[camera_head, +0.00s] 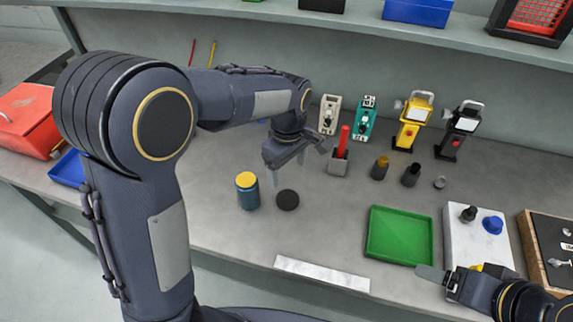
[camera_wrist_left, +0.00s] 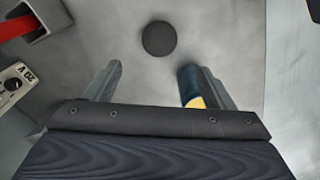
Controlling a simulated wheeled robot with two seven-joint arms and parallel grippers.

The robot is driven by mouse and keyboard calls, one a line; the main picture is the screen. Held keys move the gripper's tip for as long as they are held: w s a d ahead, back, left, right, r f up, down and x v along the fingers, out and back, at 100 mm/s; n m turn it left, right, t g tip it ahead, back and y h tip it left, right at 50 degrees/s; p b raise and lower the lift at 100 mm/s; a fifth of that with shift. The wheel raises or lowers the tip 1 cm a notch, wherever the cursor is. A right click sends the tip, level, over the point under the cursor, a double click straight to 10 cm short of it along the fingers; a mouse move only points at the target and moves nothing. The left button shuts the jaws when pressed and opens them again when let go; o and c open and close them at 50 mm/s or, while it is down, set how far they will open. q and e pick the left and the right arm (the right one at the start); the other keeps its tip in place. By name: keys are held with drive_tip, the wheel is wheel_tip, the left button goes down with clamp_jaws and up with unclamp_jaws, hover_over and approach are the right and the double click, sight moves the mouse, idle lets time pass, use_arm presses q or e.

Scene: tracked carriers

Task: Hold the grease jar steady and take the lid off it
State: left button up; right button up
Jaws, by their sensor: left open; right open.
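The grease jar, taken to be the blue jar with a yellow lid (camera_head: 247,192), stands upright on the bench, lid on. My left gripper (camera_head: 289,169) is open and empty, above the bench to the right of and behind the jar. In the left wrist view the jar (camera_wrist_left: 187,82) shows at the inner side of the right-hand finger, partly hidden by it and the gripper body; contact cannot be told. My right gripper (camera_head: 442,276) is open at the lower right, near the green tray's corner, far from the jar; nothing shows held in it.
A black disc (camera_head: 288,200) lies just right of the jar. A green tray (camera_head: 399,238) and a white board (camera_head: 457,245) lie further right. A grey holder with a red tool (camera_head: 340,158) and small dark bottles stand behind. A white strip (camera_head: 321,274) lies along the front edge.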

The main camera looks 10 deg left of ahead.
use_arm(q)
drive_tip(key=s+a+r+m+t+h, duration=0.1)
drive_tip(key=s+a+m+t, duration=0.1)
drive_tip(key=s, duration=0.5)
drive_tip(key=s+a+r+m+t+h, duration=0.1)
drive_tip(key=s+a+r+m, duration=0.1)
drive_tip(key=s+m, duration=0.3)
drive_tip(key=s+a+r+m+t+h, duration=0.1)
drive_tip(key=s+a+r+m+t, duration=0.1)
drive_tip(key=s, duration=0.7)
drive_tip(key=a+m, duration=0.1)
drive_tip(key=a, duration=0.1)
drive_tip(key=shift+s+a+r+m+t+h, duration=0.25)
drive_tip(key=shift+s+a+m+t+h, duration=0.05)
drive_tip(key=shift+s+h, duration=0.1)
